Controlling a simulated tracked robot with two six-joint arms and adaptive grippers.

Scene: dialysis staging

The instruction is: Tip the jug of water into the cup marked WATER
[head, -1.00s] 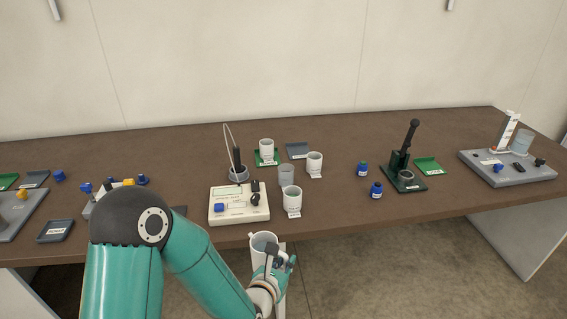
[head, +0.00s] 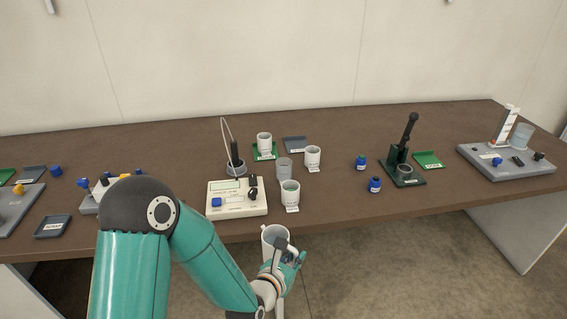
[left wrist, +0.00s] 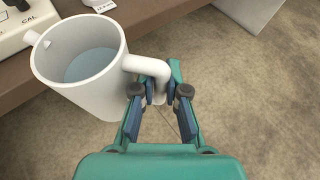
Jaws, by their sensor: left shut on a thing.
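My left gripper (head: 286,259) is shut on the handle of a white jug (head: 273,239). The jug also shows in the left wrist view (left wrist: 103,98), with pale blue water (left wrist: 92,66) inside and its spout at the upper left. It looks about upright, in front of the table's front edge. Several cups stand behind it on the table: a near white cup (head: 290,198), a white cup to the right (head: 313,158), a white cup at the back (head: 264,141) and a grey cup (head: 284,171). Their tags are too small to read. My right gripper is not in view.
A cream meter box (head: 236,210) stands left of the near cup. Blue bottles (head: 374,186) and a dark press (head: 398,163) stand to the right. The brown table (head: 336,204) is bare between the near cup and the bottles.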

